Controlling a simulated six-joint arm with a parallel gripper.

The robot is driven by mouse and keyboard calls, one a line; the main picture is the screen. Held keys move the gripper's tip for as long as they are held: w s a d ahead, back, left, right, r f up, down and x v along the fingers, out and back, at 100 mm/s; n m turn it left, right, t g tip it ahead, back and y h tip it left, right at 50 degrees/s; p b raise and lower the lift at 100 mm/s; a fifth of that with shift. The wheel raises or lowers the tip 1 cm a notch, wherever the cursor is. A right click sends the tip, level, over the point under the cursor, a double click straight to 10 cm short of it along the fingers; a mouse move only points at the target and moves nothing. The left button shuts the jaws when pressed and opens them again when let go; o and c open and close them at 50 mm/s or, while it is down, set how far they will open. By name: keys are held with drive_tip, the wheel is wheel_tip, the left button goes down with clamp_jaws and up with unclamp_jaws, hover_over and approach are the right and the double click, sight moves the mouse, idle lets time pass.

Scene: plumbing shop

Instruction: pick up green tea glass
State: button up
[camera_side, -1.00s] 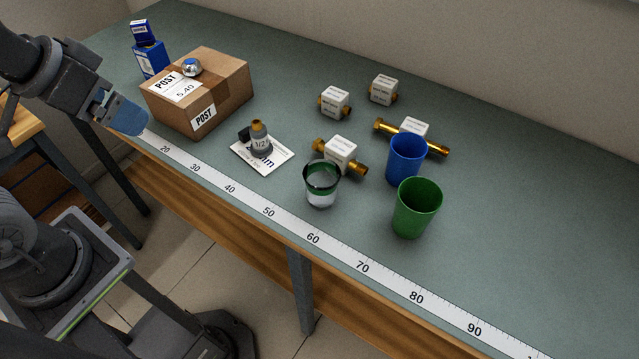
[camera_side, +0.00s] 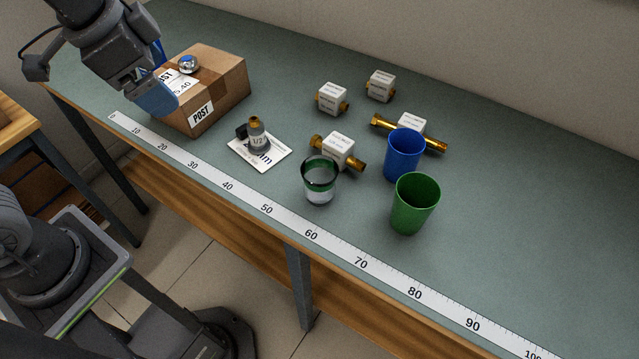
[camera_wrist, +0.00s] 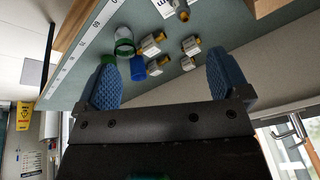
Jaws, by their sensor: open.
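The clear tea glass with a green band (camera_side: 320,181) stands upright on the bench behind the measuring tape, left of a solid green cup (camera_side: 415,204) and a blue cup (camera_side: 404,156). In the wrist view the glass (camera_wrist: 124,47) is small and far off, with the green cup (camera_wrist: 109,60) and blue cup (camera_wrist: 138,69) near it. My gripper (camera_side: 158,101) is in front of the cardboard box, well left of the glass. Its blue fingers are apart and empty in the wrist view (camera_wrist: 166,84).
The cardboard box (camera_side: 232,77) carries a shiny round part (camera_side: 188,64). Brass fittings with white labels (camera_side: 338,148) lie close behind the glass. The bench to the right is clear.

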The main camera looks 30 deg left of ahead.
drive_tip(key=w+d+f+m+g, duration=0.2)
drive_tip(key=w+d+m, duration=0.5)
drive_tip(key=d+m, duration=0.1)
drive_tip(key=m+g, duration=0.2)
drive_tip(key=m, duration=0.6)
hover_over(320, 182)
drive_tip(key=s+d, duration=0.2)
drive_tip(key=s, duration=0.1)
drive_tip(key=shift+y, duration=0.3)
drive_tip(key=f, duration=1.5)
drive_tip(key=shift+w+a+f, duration=0.1)
drive_tip(key=shift+w+a, duration=0.15)
drive_tip(key=shift+w+a+f, duration=0.1)
drive_tip(key=shift+f, duration=1.3)
drive_tip(key=shift+w+f, duration=0.1)
drive_tip(key=shift+f, duration=1.3)
drive_tip(key=shift+c, duration=0.3)
drive_tip(key=c, duration=0.9)
